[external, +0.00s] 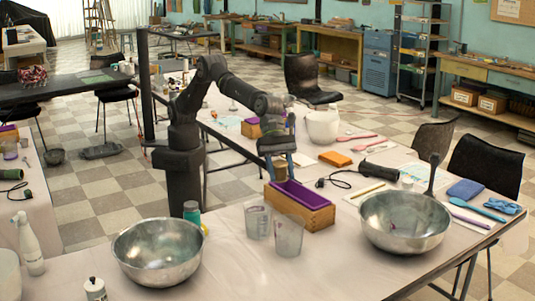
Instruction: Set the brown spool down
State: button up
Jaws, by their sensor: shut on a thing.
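My gripper (281,172) points down just above the near wooden box with a purple inside (306,216). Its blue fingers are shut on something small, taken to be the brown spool. The spool itself is too small or hidden behind the fingers to make out clearly. I cannot tell whether it touches the box.
Two clear beakers (289,235) stand in front of the wooden box. One metal bowl (158,262) is at the front left, another (391,228) at the right. A white pot (322,125) and an orange block (335,159) are behind. The front middle of the table is bare.

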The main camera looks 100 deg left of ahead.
jog(key=s+d+m, duration=0.1)
jog(key=s+d, duration=1)
jog(key=shift+g, duration=0.4)
jog(key=f, duration=2.8)
jog(key=shift+w+f, duration=0.2)
jog(key=shift+w, duration=0.1)
jog(key=shift+f, duration=0.15)
jog(key=o, duration=1)
jog(key=shift+a+r, duration=0.2)
jog(key=shift+r, duration=0.2)
jog(key=v, duration=1.1)
jog(key=shift+s+a+r, duration=0.1)
jog(key=shift+a, duration=0.2)
jog(key=shift+d, duration=0.1)
